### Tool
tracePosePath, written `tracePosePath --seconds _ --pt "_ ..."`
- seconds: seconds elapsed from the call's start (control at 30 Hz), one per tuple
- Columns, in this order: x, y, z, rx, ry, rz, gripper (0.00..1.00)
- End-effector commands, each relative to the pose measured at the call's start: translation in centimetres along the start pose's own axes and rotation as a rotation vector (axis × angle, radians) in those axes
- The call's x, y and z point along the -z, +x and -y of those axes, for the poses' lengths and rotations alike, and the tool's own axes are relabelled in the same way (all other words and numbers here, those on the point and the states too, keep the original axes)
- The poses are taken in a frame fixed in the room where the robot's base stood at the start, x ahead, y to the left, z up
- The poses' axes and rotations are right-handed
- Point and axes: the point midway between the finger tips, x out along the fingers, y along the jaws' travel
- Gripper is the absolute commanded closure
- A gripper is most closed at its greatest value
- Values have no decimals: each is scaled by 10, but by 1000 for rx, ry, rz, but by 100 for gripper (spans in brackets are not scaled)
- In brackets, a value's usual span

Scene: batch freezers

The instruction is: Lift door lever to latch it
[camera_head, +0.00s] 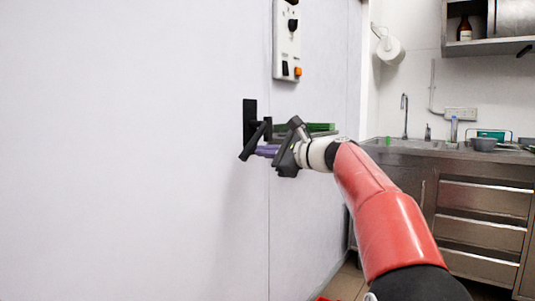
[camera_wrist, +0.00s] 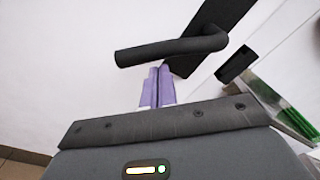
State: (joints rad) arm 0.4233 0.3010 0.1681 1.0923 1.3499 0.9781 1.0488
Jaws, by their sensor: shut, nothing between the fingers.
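The black door lever (camera_head: 255,139) sticks out from a black plate (camera_head: 249,112) on the white door, and it slants down to the left in the head view. In the wrist view the lever (camera_wrist: 165,50) runs across the top, with its free end at the left. My gripper (camera_head: 267,151) is at the lever, with its purple fingers together and nothing between them. In the wrist view the fingers (camera_wrist: 159,78) point at the lever's bar, just below it in the picture. I cannot tell whether they touch it.
A control panel (camera_head: 287,40) with a knob and an orange switch is above the lever. A green-edged thing (camera_head: 320,127) is behind my gripper. A steel counter with drawers (camera_head: 484,197) and a sink stands at the right.

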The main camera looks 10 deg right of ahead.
Motion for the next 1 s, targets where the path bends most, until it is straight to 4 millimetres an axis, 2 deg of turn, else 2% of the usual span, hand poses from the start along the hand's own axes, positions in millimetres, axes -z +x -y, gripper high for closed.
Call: tracePosePath --seconds 0.67,1.0 --pt "-10 -2 -1 -5 99 1 100" --pt "-26 -10 -5 -11 220 1 100"
